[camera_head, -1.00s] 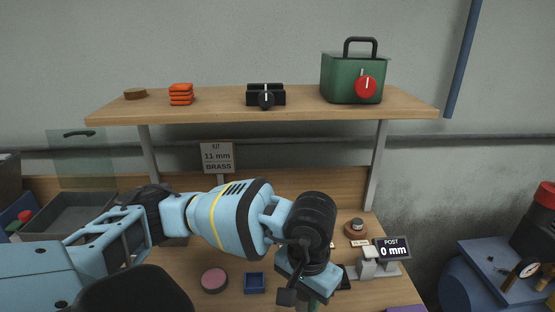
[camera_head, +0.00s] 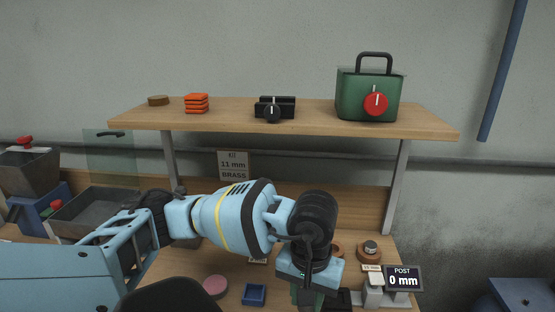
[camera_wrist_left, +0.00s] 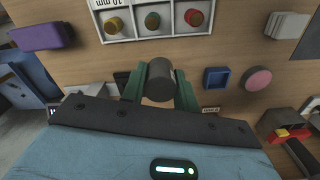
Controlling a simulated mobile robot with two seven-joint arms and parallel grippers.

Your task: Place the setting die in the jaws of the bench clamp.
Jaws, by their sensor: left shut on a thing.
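My left gripper (camera_wrist_left: 159,90) has green fingers shut on a dark grey cylinder (camera_wrist_left: 160,80), which looks like the setting die. They hold it over the wooden bench. In the head view the left gripper (camera_head: 307,297) is at the bottom edge, seen from behind, and its wrist hides the cylinder. A grey-white device (camera_head: 374,290) with a black "POST 0 mm" display (camera_head: 404,278) stands just right of the gripper. I cannot tell whether it is the bench clamp, and no clamp jaws show clearly. My right gripper is not in view.
A blue tray (camera_head: 254,294) and a pink disc (camera_head: 215,286) lie left of the gripper. A white tray (camera_wrist_left: 125,38) with three coloured pieces and a purple block (camera_wrist_left: 40,36) show in the wrist view. A wooden shelf (camera_head: 330,127) with a green box (camera_head: 357,103) spans the back.

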